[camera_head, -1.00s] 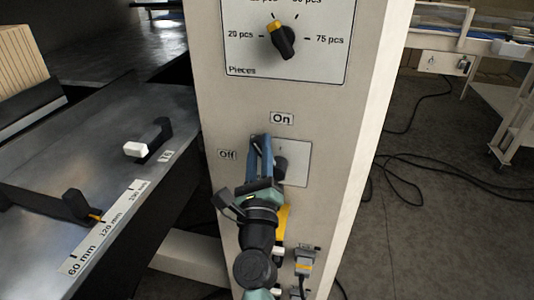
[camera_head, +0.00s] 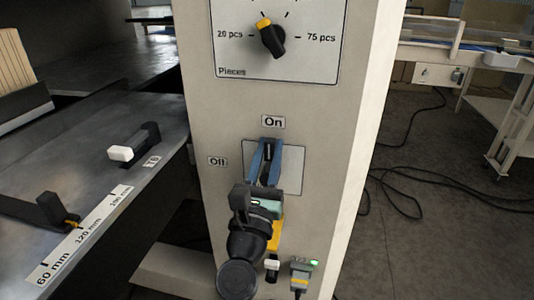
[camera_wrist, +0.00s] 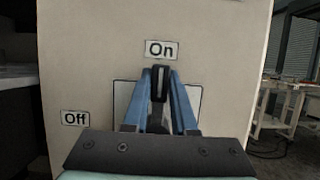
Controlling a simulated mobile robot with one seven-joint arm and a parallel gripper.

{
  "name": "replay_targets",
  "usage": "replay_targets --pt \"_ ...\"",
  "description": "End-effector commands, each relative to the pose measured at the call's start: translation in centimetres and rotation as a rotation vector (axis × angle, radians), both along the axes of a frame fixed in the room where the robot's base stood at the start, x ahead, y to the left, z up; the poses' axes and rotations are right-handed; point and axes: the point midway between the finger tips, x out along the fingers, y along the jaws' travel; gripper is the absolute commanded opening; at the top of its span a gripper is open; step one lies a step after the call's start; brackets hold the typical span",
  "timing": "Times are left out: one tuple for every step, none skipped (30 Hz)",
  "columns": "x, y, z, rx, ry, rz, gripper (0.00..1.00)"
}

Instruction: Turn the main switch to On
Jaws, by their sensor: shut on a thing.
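The main switch (camera_wrist: 160,84) is a black handle on a pale plate (camera_head: 291,168) on the front of a beige cabinet. In the wrist view it stands upright and points at the "On" label (camera_wrist: 161,50); the "Off" label (camera_wrist: 75,118) is lower left. My gripper (camera_head: 267,152) has its blue fingers on both sides of the handle, shut on it. The fingers hide part of the handle and plate. The gripper also shows in the wrist view (camera_wrist: 160,88).
Above is the "Pieces" panel with a black and yellow knob (camera_head: 271,38). Below my gripper are a green-lit connector (camera_head: 303,272) and a small white-topped part (camera_head: 271,264). At left is a metal table (camera_head: 90,190) with a scale. Cables lie on the floor at right.

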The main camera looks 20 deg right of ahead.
Motion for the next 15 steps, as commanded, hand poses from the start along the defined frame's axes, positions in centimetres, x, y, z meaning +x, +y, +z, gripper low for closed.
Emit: replay_targets --pt "-0.04 -0.09 -0.15 0.009 -0.003 -0.001 0.0" --pt "-0.05 -0.11 -0.15 0.01 -0.003 -0.001 0.0" --pt "-0.06 -0.11 -0.14 0.011 -0.004 -0.001 0.0" --pt "-0.07 -0.12 -0.14 0.012 -0.004 0.0 0.0" --pt "-0.07 -0.14 -0.13 0.012 -0.004 -0.001 0.0" --pt "-0.07 -0.14 -0.13 0.012 -0.004 -0.001 0.0" --pt "-0.07 -0.14 -0.13 0.012 -0.004 -0.001 0.0" --pt "-0.07 -0.14 -0.13 0.012 -0.004 -0.001 0.0" --pt "-0.08 -0.15 -0.13 0.012 -0.004 -0.001 0.0" --pt "-0.08 -0.16 -0.13 0.012 -0.004 -0.001 0.0" --pt "-0.08 -0.16 -0.13 0.012 -0.004 -0.001 0.0" --pt "-0.09 -0.17 -0.13 0.012 -0.005 -0.002 0.29" --pt "-0.09 -0.18 -0.13 0.012 -0.004 -0.003 0.34" --pt "-0.09 -0.17 -0.13 0.012 -0.004 -0.003 0.39" --pt "-0.08 -0.16 -0.12 0.011 -0.004 -0.002 0.47"
